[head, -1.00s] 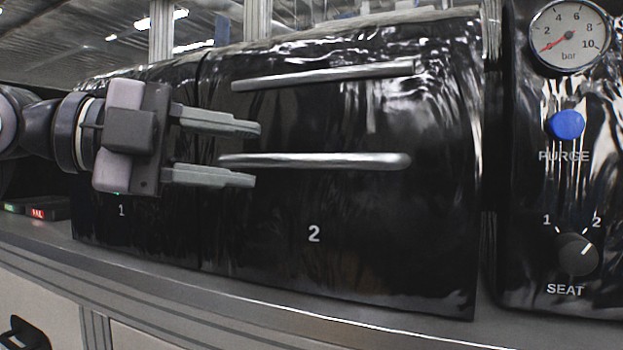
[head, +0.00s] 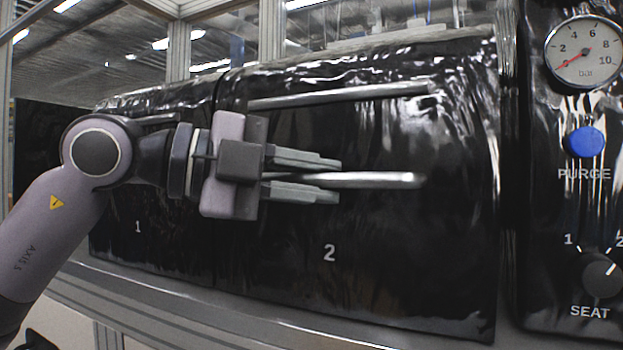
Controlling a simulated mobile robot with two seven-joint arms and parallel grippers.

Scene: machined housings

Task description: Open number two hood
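The number two hood (head: 390,255) is a glossy black cover marked "2", and it looks closed. A silver bar handle (head: 400,180) runs across its front, with another silver bar (head: 380,93) higher up, which looks like a reflection or a second bar; I cannot tell which. My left gripper (head: 338,180) points right in front of the hood. Its two fingers lie just above and below the left part of the lower bar, with a narrow gap between them. Whether they touch the bar is not clear. My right gripper is not in view.
The number one hood (head: 150,250) adjoins on the left, partly behind my arm. On the right, a black panel carries a pressure gauge (head: 583,52), a blue PURGE button (head: 584,142) and a SEAT knob (head: 602,276) between 1 and 2. A metal ledge runs below.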

